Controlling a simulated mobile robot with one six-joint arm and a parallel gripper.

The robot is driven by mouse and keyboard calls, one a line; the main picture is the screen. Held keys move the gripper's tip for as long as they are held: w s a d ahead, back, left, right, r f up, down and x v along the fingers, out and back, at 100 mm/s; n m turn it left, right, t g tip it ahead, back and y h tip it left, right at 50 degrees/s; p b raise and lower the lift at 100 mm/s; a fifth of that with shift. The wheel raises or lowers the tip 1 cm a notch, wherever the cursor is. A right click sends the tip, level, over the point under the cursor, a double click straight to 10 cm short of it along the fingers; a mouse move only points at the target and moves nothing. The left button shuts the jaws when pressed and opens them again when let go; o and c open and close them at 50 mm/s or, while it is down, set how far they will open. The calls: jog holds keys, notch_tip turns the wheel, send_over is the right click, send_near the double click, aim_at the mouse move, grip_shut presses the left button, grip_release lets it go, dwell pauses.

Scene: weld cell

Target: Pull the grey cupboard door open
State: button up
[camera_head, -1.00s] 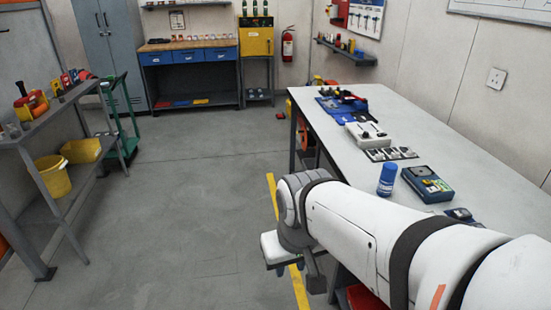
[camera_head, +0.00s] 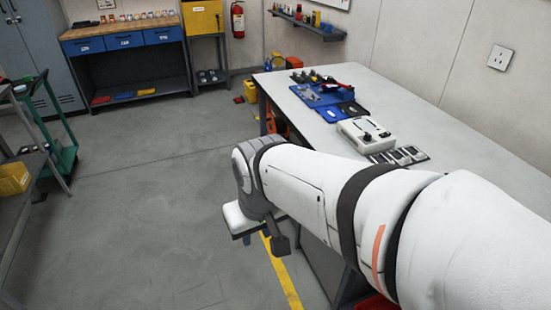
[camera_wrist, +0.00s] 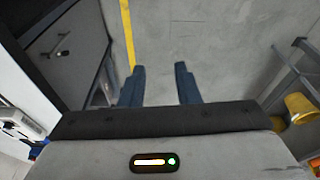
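A dark grey door-like panel (camera_wrist: 75,72) with a small handle (camera_wrist: 62,45) shows at the upper left of the wrist view, low beside the bench. It looks shut. My arm hides that area in the head view. A tall grey-blue locker (camera_head: 35,50) with shut doors also stands at the back left of the head view. My gripper (camera_wrist: 160,72) has its two dark fingers apart with only floor visible between them. It is empty and to the side of the panel, not touching its handle.
A long bench (camera_head: 290,105) runs along the right wall, bearing a white box (camera_head: 362,133) and blue mats. A blue-drawer workbench (camera_head: 125,38) stands at the back. Shelving with a yellow bin (camera_head: 14,178) is at left. The floor (camera_head: 150,200) between is clear.

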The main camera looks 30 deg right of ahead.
jog(key=d+f+n+g+h+b, duration=0.65)
jog(key=d+f+h+b, duration=0.35)
jog(key=d+f+b, duration=0.85)
jog(key=w+d+f+n+t+h+b, duration=0.6)
jog(key=w+d+f+n+h+b, duration=0.2)
jog(key=w+d+f+n+b, duration=0.45)
jog(key=d, duration=0.2)
jog(key=d+f, duration=0.1)
jog(key=d, duration=0.2)
jog(key=shift+w+d+f, duration=0.1)
jog(key=shift+w+d, duration=0.05)
jog(key=shift+d, duration=0.1)
jog(key=shift+c, duration=0.4)
grip_shut()
